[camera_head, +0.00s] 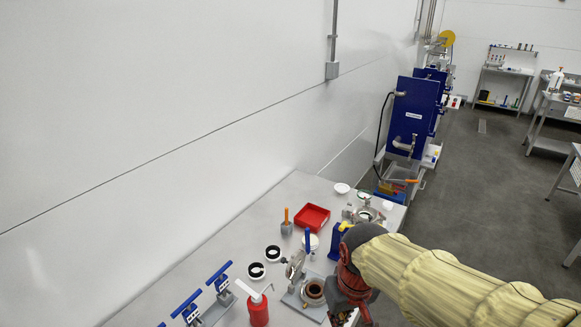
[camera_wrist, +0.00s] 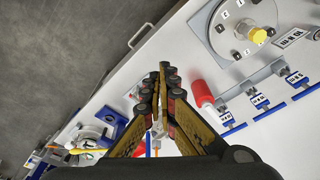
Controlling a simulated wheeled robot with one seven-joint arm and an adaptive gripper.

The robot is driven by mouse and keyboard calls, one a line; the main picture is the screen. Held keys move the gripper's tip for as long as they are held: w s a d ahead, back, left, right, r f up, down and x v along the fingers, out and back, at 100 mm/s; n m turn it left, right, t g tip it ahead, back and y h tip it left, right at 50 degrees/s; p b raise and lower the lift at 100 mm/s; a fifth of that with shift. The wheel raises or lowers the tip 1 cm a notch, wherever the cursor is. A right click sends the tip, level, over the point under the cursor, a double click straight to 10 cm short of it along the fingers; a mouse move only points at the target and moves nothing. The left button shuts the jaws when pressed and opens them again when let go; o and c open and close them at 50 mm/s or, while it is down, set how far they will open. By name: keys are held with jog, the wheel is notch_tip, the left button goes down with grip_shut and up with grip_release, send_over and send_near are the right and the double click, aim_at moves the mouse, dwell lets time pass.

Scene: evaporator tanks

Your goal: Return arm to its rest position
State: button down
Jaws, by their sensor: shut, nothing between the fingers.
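My gripper (camera_wrist: 167,75) is in the middle of the wrist view. Its two dark and yellow fingers meet at the tips and hold nothing. In the head view my arm, in a cream cover, comes in from the lower right over the grey bench (camera_head: 200,250). Its dark red wrist hangs above the bench's right edge, and the fingers are mostly hidden there. In the wrist view the white bench top (camera_wrist: 165,60) lies beyond the fingertips. I cannot tell the exact gap between them.
A red bottle (camera_head: 258,310), a red tray (camera_head: 312,217), blue-handled valves (camera_head: 219,275) and a round metal fitting (camera_head: 313,291) stand on the bench near my arm. A white wall bounds the left. Blue tank equipment (camera_head: 411,120) stands behind.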

jog(key=s+d+m+t+b, duration=0.3)
jog(key=s+d+t+b, duration=0.1)
jog(key=s+d+b, duration=0.4)
jog(key=shift+s+d+f+h, duration=0.3)
jog(key=shift+s+f, duration=0.15)
jog(key=shift+s, duration=0.1)
jog(key=shift+r, duration=0.1)
dwell(0.5)
